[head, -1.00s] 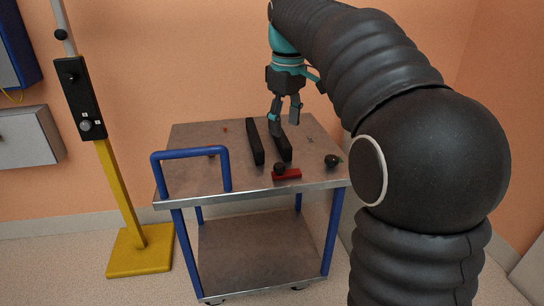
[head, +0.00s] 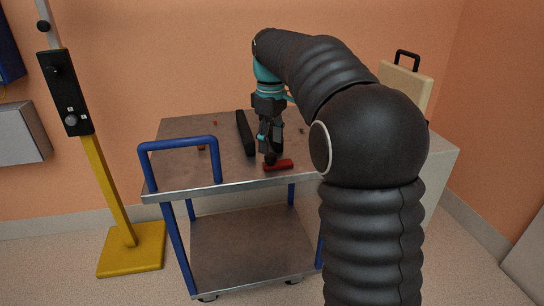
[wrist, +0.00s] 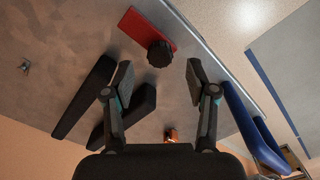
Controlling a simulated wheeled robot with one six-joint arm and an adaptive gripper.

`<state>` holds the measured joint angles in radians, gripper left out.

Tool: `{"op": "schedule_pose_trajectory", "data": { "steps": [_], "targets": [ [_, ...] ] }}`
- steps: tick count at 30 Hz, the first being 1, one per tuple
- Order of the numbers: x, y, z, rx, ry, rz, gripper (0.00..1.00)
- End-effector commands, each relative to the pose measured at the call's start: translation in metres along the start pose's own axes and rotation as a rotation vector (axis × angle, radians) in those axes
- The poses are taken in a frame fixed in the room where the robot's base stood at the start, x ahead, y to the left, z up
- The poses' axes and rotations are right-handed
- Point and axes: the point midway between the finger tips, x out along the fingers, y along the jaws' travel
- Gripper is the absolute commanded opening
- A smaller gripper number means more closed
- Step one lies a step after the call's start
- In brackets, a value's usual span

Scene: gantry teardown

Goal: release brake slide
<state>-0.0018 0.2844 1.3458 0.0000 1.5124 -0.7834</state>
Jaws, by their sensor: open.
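A red plate (head: 284,165) lies near the front edge of the trolley top, by my gripper. In the wrist view the red plate (wrist: 143,27) carries a round black knob (wrist: 160,54). My gripper (head: 269,150) points down above the knob end of the plate. In the wrist view my gripper (wrist: 159,78) is open, with one finger on each side of the knob's line and nothing held between them. The knob lies just beyond the fingertips there. In the head view the fingers mostly hide the knob, and contact cannot be told.
A black bar (head: 245,133) lies left of my gripper, with another beside it in the wrist view (wrist: 130,112). The trolley's blue handle (head: 180,142) rises at the left. A yellow-footed post (head: 108,190) stands left. A cream case (head: 406,84) sits on a pale cabinet at right.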

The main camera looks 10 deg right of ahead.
Motion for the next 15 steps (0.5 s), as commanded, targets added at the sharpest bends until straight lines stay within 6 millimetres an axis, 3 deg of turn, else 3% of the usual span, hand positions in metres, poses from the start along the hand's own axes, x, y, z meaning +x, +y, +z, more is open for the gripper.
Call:
{"op": "schedule_pose_trajectory", "data": {
  "steps": [6,15],
  "targets": [
    [0.030,0.000,0.000,0.000,-0.001,-0.001,0.57],
    [0.040,0.000,0.000,0.000,0.000,0.000,0.57]
  ]
}}
